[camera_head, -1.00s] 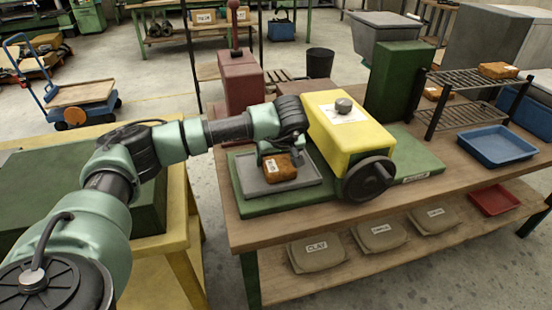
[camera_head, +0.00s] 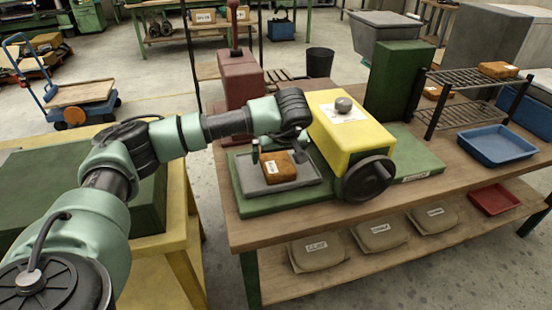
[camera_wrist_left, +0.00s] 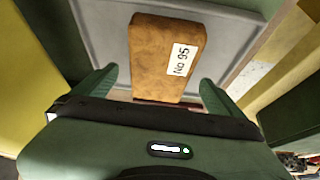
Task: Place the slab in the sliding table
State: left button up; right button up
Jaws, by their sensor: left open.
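My left gripper (camera_head: 279,157) is open just above and behind the slab. In the wrist view its two fingers (camera_wrist_left: 157,88) stand apart on either side of the slab's near end, with gaps. My right gripper is not in view.
The yellow housing (camera_head: 352,135) with a black handwheel (camera_head: 368,179) stands close right of the plate. A red-brown column (camera_head: 240,82) stands behind it. A black rack (camera_head: 470,82) and a blue tray (camera_head: 496,146) are on the bench's right. Sacks lie on the lower shelf.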

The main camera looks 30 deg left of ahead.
pick_arm(q)
jog(key=v, duration=0.9)
dwell(1.9)
